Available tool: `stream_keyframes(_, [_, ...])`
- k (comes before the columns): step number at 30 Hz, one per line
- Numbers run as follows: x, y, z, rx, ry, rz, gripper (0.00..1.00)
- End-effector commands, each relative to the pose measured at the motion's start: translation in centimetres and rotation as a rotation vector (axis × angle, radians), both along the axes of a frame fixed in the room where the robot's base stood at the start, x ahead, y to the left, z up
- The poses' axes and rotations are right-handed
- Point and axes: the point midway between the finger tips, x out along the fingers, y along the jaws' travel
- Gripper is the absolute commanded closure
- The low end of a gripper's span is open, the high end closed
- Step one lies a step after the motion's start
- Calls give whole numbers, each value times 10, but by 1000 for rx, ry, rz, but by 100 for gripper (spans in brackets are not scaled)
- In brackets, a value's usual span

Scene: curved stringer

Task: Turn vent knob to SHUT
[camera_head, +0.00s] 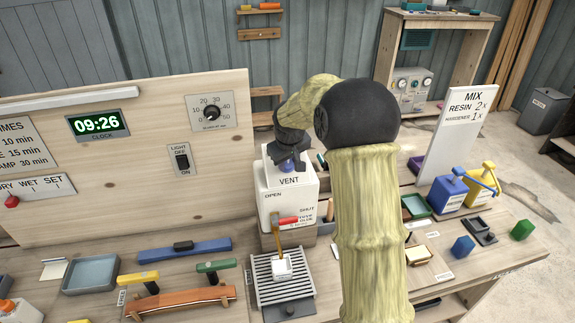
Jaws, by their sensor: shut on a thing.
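The white vent box (288,187) stands on the bench, marked VENT, with OPEN at the left of its front and SHUT at the right. My gripper (287,162) points down at the top of this box and is shut on the vent knob. The fingers and wrist cover most of the knob, so its pointing direction cannot be told. A red-ended piece (284,221) shows at the lower front of the box, below and left of the SHUT word.
A wooden panel (130,160) with clock and switch rises at left. Clamps (138,280) and bottles (447,193) crowd the bench.

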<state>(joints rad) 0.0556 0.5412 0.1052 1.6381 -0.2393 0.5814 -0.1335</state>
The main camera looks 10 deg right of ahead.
Motion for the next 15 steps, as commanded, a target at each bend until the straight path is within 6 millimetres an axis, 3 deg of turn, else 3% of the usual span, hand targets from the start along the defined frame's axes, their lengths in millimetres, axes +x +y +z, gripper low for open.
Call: stream_keyframes(15, [-2,6,-5,-349,0,352,89])
